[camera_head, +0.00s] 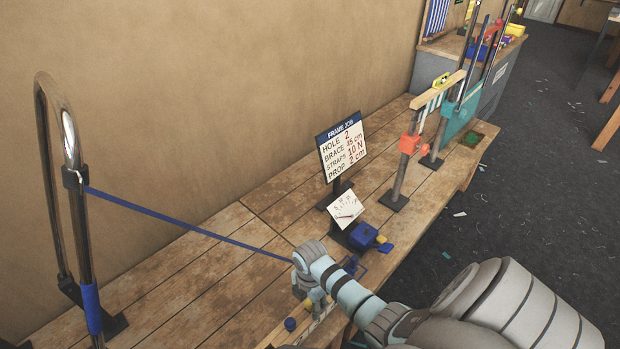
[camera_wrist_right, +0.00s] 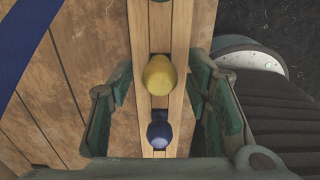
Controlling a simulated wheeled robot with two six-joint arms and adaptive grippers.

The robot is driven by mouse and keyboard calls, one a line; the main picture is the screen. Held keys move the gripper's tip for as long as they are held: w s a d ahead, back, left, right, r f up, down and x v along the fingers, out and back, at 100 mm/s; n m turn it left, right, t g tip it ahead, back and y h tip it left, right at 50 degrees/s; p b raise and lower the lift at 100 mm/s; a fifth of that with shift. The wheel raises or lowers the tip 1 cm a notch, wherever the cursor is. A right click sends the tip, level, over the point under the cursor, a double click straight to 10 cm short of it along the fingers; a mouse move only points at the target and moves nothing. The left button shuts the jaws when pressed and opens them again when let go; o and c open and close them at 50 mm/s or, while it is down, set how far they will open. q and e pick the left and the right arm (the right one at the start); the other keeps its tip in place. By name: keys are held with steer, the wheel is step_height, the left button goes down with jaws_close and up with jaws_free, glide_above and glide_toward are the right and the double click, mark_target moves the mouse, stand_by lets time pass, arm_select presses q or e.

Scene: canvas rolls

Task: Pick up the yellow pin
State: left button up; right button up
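The yellow pin (camera_wrist_right: 159,74) has a round head and stands in a slotted wooden rail (camera_wrist_right: 137,30) in the right wrist view. My right gripper (camera_wrist_right: 157,88) is open, with one finger on each side of the yellow pin and gaps between. A blue pin (camera_wrist_right: 159,131) stands in the same rail, nearer the gripper's base. A green pin is partly cut off at the top edge. My left gripper is not in view.
A blue strap (camera_head: 190,222) runs from a metal post (camera_head: 77,150) towards my right gripper. A sign (camera_head: 342,147), a dial card (camera_head: 345,209) and a blue device (camera_head: 362,236) stand beyond it. Clamped uprights (camera_head: 404,165) are farther right. The left tabletop is mostly clear.

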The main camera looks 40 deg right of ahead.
jaws_close()
steer(key=shift+r, duration=0.1)
arm_select(q)
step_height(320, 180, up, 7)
steer(key=p, duration=0.7)
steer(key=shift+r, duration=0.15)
arm_select(e)
step_height(320, 180, up, 20)
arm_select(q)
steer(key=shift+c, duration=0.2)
